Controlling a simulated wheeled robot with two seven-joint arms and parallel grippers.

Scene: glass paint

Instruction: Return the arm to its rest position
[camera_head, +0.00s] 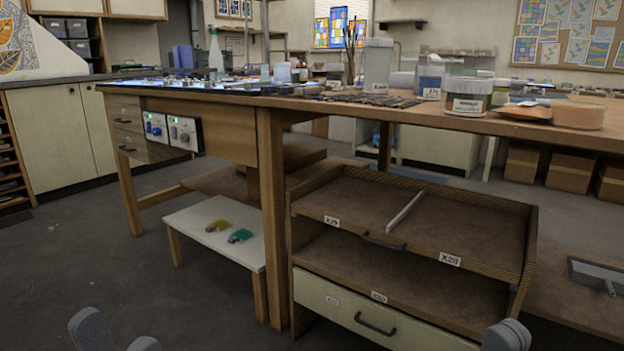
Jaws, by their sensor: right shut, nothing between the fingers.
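My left gripper (119,338) shows at the bottom left edge. Its two grey fingertips stand apart with floor visible between them, and nothing is held. My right gripper (507,336) shows at the bottom right edge, in front of the low shelf unit. Its grey fingertips are together and hold nothing. Only the tips of both grippers are in view; the arms behind them are out of the picture.
A wooden workbench (330,103) carries jars, brushes and glass pieces. Under it stands a shelf unit (528,262) with a cream drawer (330,311). A small white table (195,225) holds two small bottles, yellow and green. Grey floor (100,260) is open at the left.

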